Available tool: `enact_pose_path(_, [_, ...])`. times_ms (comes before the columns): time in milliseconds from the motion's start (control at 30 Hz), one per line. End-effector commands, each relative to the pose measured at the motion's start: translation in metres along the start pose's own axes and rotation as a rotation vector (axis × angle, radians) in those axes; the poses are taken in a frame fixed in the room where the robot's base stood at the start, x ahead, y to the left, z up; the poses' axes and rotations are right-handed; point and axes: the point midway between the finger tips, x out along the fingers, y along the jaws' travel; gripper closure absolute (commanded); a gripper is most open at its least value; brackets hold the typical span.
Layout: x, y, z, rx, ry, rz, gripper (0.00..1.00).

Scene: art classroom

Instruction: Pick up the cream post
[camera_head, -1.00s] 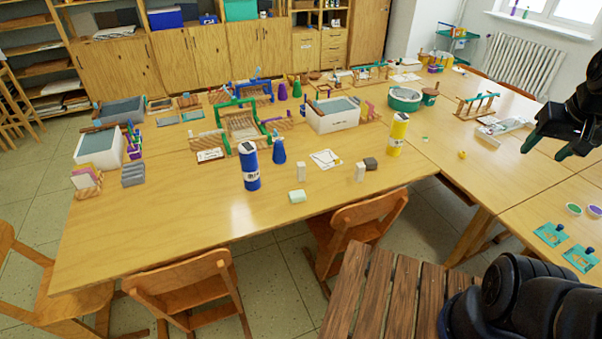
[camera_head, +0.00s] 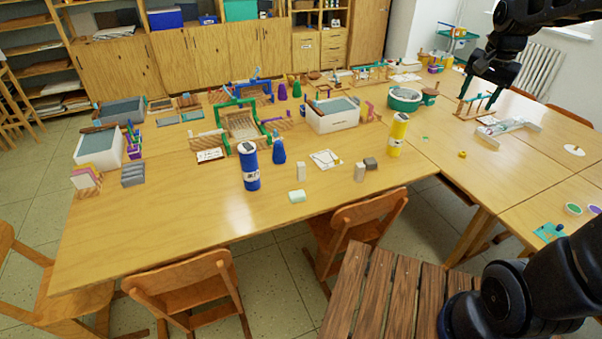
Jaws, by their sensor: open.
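My gripper (camera_head: 478,102) is open and empty, pointing down at the upper right, far to the right of both posts. In the picture its fingers overlap a small wooden rack on the right table.
A white box (camera_head: 333,120) is behind. The table's front left is clear.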

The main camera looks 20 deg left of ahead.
Motion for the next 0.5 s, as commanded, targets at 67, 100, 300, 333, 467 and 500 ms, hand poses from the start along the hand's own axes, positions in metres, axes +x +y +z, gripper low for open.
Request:
enact_pose_path(67, [0.011, -0.025, -0.007, 0.025, -0.016, 0.011, 0.45])
enact_pose_path(100, [0.017, -0.036, -0.01, 0.041, -0.022, 0.017, 0.45])
enact_pose_path(300, [0.046, -0.097, -0.019, 0.121, -0.045, 0.049, 0.45])
enact_pose_path(333, [0.051, -0.106, -0.019, 0.133, -0.048, 0.055, 0.45])
enact_pose_path(467, [0.074, -0.147, -0.018, 0.183, -0.055, 0.079, 0.45])
enact_pose_path(500, [0.082, -0.16, -0.017, 0.198, -0.057, 0.088, 0.45])
